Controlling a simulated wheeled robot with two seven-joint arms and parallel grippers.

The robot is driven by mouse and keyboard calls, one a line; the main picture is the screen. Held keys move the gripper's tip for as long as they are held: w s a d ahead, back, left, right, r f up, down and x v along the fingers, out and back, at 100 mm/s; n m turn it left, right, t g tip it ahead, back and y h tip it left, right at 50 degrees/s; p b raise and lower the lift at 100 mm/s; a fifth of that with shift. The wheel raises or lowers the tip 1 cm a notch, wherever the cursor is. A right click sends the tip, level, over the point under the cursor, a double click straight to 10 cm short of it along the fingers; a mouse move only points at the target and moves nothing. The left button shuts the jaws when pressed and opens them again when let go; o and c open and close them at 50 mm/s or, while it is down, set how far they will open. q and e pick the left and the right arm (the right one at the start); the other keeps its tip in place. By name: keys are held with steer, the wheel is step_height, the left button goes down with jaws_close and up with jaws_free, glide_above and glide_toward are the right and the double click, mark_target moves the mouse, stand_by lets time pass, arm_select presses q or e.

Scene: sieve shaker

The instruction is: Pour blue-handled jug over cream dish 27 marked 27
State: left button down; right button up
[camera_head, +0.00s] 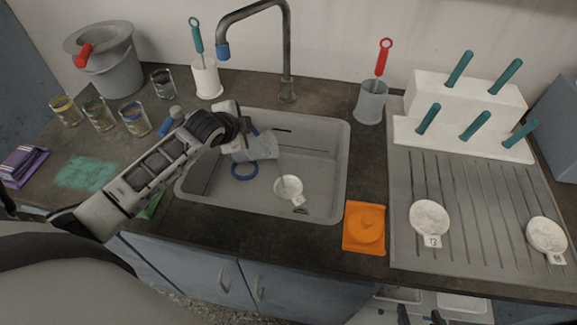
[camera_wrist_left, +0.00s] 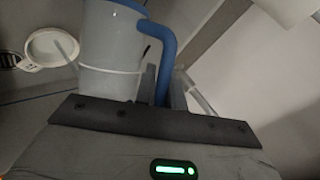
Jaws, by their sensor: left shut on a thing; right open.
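The blue-handled jug (camera_head: 262,147) is translucent and tilted over the sink (camera_head: 330,185). My left gripper (camera_head: 246,130) is shut on its blue handle, clearest in the left wrist view (camera_wrist_left: 163,50). A white dish with a tag (camera_head: 287,186) stands in the sink below and right of the jug; its number is too small to read. It also shows in the left wrist view (camera_wrist_left: 52,46). A thin pale streak runs from the jug down to this dish. My right gripper (camera_head: 420,317) is open and empty at the bottom edge, partly cut off.
Two tagged white dishes (camera_head: 429,217) (camera_head: 546,235) stand on the drainboard. Several glasses (camera_head: 134,117) and a grey bucket (camera_head: 112,70) are left.

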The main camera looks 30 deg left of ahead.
mark_target(260, 133)
arm_select(q)
steer(key=shift+w+d+r+m+y, duration=0.1)
steer(key=shift+d+r+m+y, duration=0.25)
steer(key=shift+r+y, duration=0.2)
stand_by(1.0)
steer(key=shift+d+r+m+y+b, duration=0.4)
steer(key=shift+d+r+b, duration=0.2)
steer(key=shift+b, duration=0.25)
arm_select(e)
steer(key=shift+w+a+f, duration=0.1)
steer(key=shift+w+f, duration=0.05)
steer(key=shift+f, duration=0.15)
stand_by(0.7)
arm_select(q)
steer(key=shift+d+y, duration=0.25)
steer(key=shift+d, duration=0.05)
arm_select(e)
steer(key=shift+r, duration=0.2)
arm_select(q)
steer(key=shift+d+r+p, duration=0.2)
steer(key=shift+d+p, duration=0.15)
steer(key=shift+p, duration=0.1)
arm_select(e)
steer(key=shift+s+f, duration=0.15)
steer(key=shift+s, duration=0.05)
